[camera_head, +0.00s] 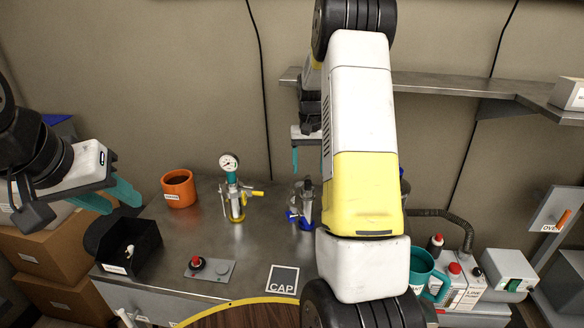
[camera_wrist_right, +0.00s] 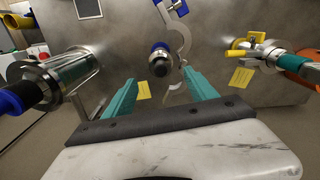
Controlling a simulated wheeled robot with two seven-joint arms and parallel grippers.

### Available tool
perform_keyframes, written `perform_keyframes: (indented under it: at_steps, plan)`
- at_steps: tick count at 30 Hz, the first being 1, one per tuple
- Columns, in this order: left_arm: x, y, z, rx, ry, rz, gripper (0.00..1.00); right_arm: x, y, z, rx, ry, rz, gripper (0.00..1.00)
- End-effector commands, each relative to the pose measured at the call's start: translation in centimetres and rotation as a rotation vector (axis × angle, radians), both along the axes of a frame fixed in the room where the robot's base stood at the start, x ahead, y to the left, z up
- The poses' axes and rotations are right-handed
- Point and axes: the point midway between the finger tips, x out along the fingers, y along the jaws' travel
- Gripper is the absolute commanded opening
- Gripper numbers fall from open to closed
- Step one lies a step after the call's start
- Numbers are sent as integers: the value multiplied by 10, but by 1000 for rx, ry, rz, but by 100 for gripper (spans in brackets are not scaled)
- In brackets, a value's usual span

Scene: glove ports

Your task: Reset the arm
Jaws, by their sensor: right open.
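My right arm, a white and yellow link, rises through the middle of the head view and hides part of the bench. My right gripper (camera_head: 296,160) shows one teal finger left of that link, above the blue-handled metal fitting (camera_head: 302,212). In the right wrist view my right gripper (camera_wrist_right: 161,92) is open, with nothing between its teal fingers. A dark round knob with a blue ring (camera_wrist_right: 160,62) lies beyond the gap, apart from the fingertips. My left gripper (camera_head: 108,196) is at the left, open and empty, above the black bin (camera_head: 143,250).
The metal bench (camera_head: 250,270) holds an orange pot (camera_head: 179,188), a gauge assembly (camera_head: 234,195), a red-button box (camera_head: 208,268) and a CAP plate (camera_head: 283,280). A teal mug (camera_head: 424,272) stands right of my arm. A wall shelf (camera_head: 450,90) is behind. Cardboard boxes (camera_head: 45,247) stand left.

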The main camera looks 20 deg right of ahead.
Motion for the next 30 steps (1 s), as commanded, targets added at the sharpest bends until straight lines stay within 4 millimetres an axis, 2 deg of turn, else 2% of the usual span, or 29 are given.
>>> perform_keyframes:
  at_steps: [16, 19, 23, 26, 30]
  plan:
    - [0, 0, 0, 0, 0, 0, 36, 0, 0, 2, 0, -1, -1, 66]
    - [0, 0, 0, 0, 0, 0, 36, -3, 3, 10, 3, -11, 3, 66]
    - [0, 0, 0, 0, 0, 0, 36, -17, 17, 41, 20, -59, 22, 66]
    - [0, 0, 0, 0, 0, 0, 36, -38, 36, 77, 41, -119, 50, 66]
    - [0, 0, 0, 0, 0, 0, 36, -78, 64, 121, 69, -207, 99, 66]
